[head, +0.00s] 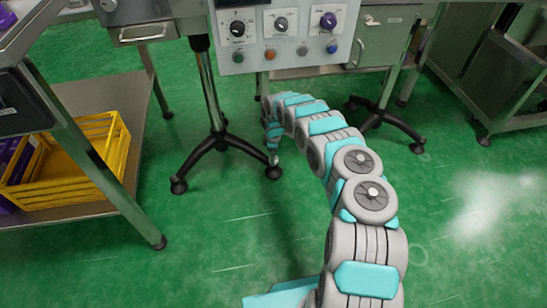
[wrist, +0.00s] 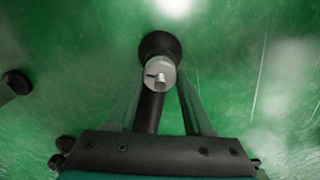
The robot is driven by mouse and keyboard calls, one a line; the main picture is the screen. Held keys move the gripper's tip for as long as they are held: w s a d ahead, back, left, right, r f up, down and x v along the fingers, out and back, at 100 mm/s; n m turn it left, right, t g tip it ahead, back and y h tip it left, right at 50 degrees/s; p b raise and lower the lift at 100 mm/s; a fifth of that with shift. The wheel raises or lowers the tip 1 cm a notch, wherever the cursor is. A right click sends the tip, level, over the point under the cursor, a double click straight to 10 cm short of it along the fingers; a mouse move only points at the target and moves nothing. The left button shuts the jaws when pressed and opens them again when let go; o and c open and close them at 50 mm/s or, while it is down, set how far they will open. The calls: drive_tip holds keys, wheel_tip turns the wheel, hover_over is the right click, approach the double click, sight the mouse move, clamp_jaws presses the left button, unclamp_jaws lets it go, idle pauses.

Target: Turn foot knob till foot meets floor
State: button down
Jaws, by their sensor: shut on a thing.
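The foot knob (wrist: 160,74) is a small light-grey round piece with a dark mark on its face. It sits at the end of a black leg, above a round black foot (wrist: 160,46) in the wrist view. My gripper (wrist: 161,82) is shut on the knob, one finger on each side. In the head view my gripper (head: 272,155) reaches down at the right leg of the black stand base (head: 222,140), just above its foot (head: 273,172). The knob is hidden there by my gripper. I cannot tell whether the foot touches the green floor.
A control panel (head: 283,63) with knobs and buttons hangs above my arm. A steel table with a yellow crate (head: 65,165) stands at left. Another black stand base (head: 385,118) is at right, beyond my arm. The front floor is open.

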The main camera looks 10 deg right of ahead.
drive_tip(key=m+b, duration=0.1)
drive_tip(key=m, duration=0.3)
drive_tip(key=shift+f, duration=0.1)
drive_tip(key=shift+m+b, duration=0.7)
drive_tip(key=shift+m, duration=1.1)
drive_tip(key=shift+c, duration=1.5)
unclamp_jaws()
drive_tip(key=shift+r, duration=3.95)
